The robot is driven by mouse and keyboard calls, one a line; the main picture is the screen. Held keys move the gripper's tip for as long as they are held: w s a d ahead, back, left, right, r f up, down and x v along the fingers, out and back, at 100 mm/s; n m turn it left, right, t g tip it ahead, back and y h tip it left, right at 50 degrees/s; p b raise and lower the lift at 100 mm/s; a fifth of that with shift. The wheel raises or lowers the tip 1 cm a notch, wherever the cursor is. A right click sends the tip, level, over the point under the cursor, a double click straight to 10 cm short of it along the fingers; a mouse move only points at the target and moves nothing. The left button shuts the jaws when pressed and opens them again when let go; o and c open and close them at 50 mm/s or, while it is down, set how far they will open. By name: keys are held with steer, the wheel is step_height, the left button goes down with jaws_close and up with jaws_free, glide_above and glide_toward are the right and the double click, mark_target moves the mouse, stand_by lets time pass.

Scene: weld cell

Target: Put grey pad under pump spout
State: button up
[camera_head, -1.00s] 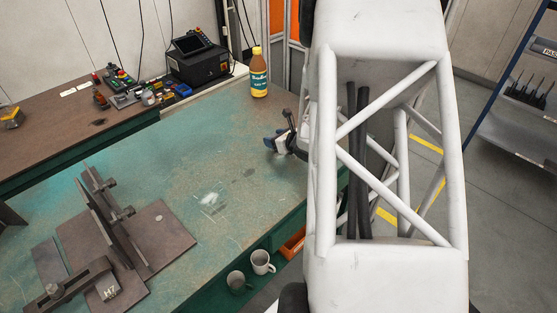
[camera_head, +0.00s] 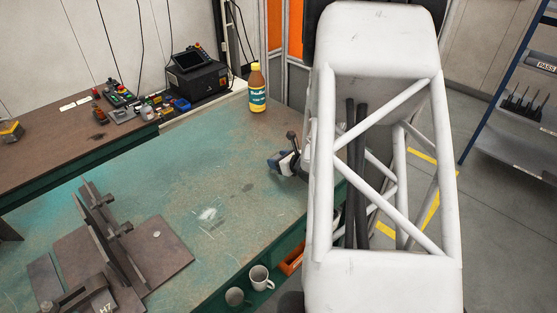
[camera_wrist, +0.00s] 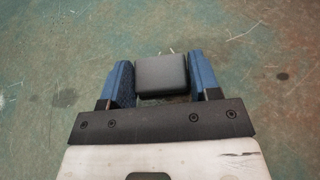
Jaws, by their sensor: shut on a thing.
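The grey pad (camera_wrist: 161,78), a small dark block with rounded edges, sits between the two blue fingers of my gripper (camera_wrist: 160,63) in the wrist view. The fingers touch its left and right sides. Green, scuffed bench surface shows beyond it; I cannot tell the height above it. In the head view my gripper (camera_head: 283,163) is over the right part of the green bench, partly behind my white arm, and the pad cannot be made out there. A dark upright piece (camera_head: 292,140) stands by the gripper; I cannot tell what it is. No pump spout can be made out.
A bottle with a yellow cap (camera_head: 257,90) stands at the green bench's (camera_head: 160,190) far edge. A dark metal fixture (camera_head: 110,240) stands at the left front. The bench middle is clear. A blue-framed rack (camera_head: 500,85) stands right.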

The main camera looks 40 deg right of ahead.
steer(key=shift+f, duration=0.5)
steer(key=shift+f, duration=0.15)
steer(key=o, duration=0.9)
steer(key=shift+r, duration=0.2)
steer(key=shift+v, duration=2)
steer(key=shift+f, duration=0.1)
steer(key=shift+c, duration=0.5)
